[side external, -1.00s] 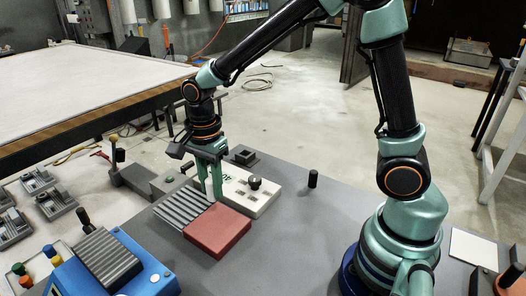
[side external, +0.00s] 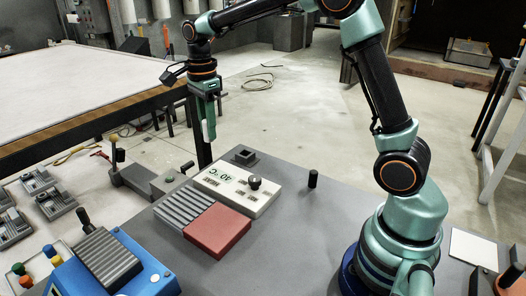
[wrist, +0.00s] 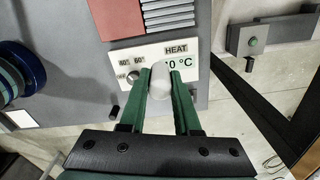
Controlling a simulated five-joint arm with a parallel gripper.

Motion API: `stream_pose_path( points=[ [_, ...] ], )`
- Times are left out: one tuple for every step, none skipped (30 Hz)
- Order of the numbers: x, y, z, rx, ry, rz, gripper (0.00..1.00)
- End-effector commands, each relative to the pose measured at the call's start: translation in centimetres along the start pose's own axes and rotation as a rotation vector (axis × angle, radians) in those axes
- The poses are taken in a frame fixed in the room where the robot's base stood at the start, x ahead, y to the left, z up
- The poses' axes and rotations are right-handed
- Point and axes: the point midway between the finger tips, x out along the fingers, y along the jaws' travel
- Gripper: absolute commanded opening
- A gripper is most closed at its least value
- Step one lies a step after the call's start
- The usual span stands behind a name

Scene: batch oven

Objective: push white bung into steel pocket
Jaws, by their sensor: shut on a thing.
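My gripper (side external: 208,132) is raised above the back edge of the grey bench in the side view. In the wrist view my gripper (wrist: 168,85) is shut on a white rounded bung (wrist: 172,80), held between its green fingers. A small dark square block with a hollow top, which looks like the steel pocket (side external: 244,156), stands behind the white heat panel in the side view. The bung is up in the air, apart from this block.
The white heat panel (side external: 236,190) has a display and a black knob. Before it lie a grey ribbed block (side external: 184,209) and a red pad (side external: 217,231). A black peg (side external: 313,179) stands at right. A blue device (side external: 112,266) is at front left. The right bench is mostly clear.

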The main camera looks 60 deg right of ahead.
Motion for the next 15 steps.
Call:
stream_pose_path(
  points=[
    [1.1,-1.6,-1.7,0.06,0.001,0.005,0.0],
    [1.6,-2.5,-2.6,0.09,0.001,0.004,0.0],
    [2.3,-3.5,-3.9,0.132,0.001,0.005,0.0],
    [2.9,-4.2,-4.9,0.164,0.001,0.005,0.0],
    [3.5,-5.0,-5.9,0.195,0.001,0.005,0.0],
    [4.3,-5.8,-7.2,0.235,0.001,0.006,0.0],
    [4.8,-6.4,-8.2,0.265,0.001,0.005,0.0],
    [5.4,-7.0,-9.2,0.294,0.001,0.004,0.0],
    [6.2,-7.6,-10.6,0.33,0.001,0.004,0.0],
    [6.7,-8.1,-11.4,0.355,0.001,0.003,0.0],
    [7.2,-8.4,-12.4,0.38,0.001,0.003,0.0],
    [7.9,-8.9,-13.5,0.409,0.0,0.003,0.0],
    [8.3,-9.1,-14.2,0.428,0.0,0.002,0.0],
    [8.7,-9.3,-14.9,0.447,0.0,0.002,0.0],
    [9.2,-9.6,-15.7,0.469,0.0,0.002,0.0]
  ],
)
